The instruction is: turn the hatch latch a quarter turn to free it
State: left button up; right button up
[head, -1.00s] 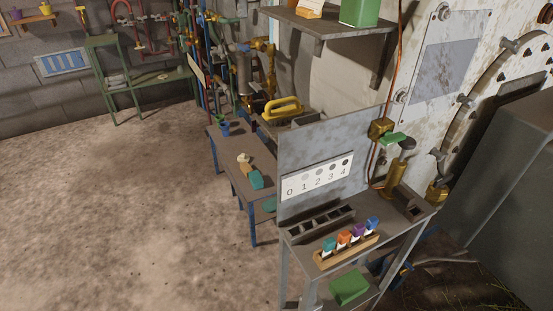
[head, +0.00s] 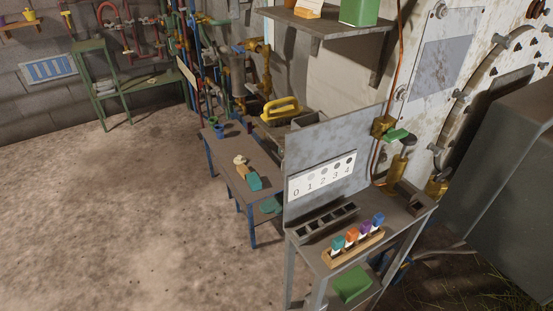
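At the upper right of the head view stands a large pale, rust-stained vessel wall (head: 425,95). A curved, bolted rim (head: 476,72) with several dark clamp-like handles (head: 461,96) runs down it. A grey boxy body (head: 515,165) in front covers much of the area inside the rim. I cannot tell which part, if any, is the hatch latch or how it is turned. Neither of my grippers is in view.
The floor (head: 110,210) at left is clear.

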aim_at(279, 157)
jog(key=i+j, duration=0.2)
jog(key=i+j+z, duration=0.15)
jog(key=j, duration=0.3)
jog(key=i+j, duration=0.2)
jog(key=j, duration=0.15)
jog(key=i+j+z, duration=0.1)
jog(key=j, duration=0.25)
jog(key=i+j+z, duration=0.1)
jog(key=i+j, duration=0.15)
jog(key=j, duration=0.1)
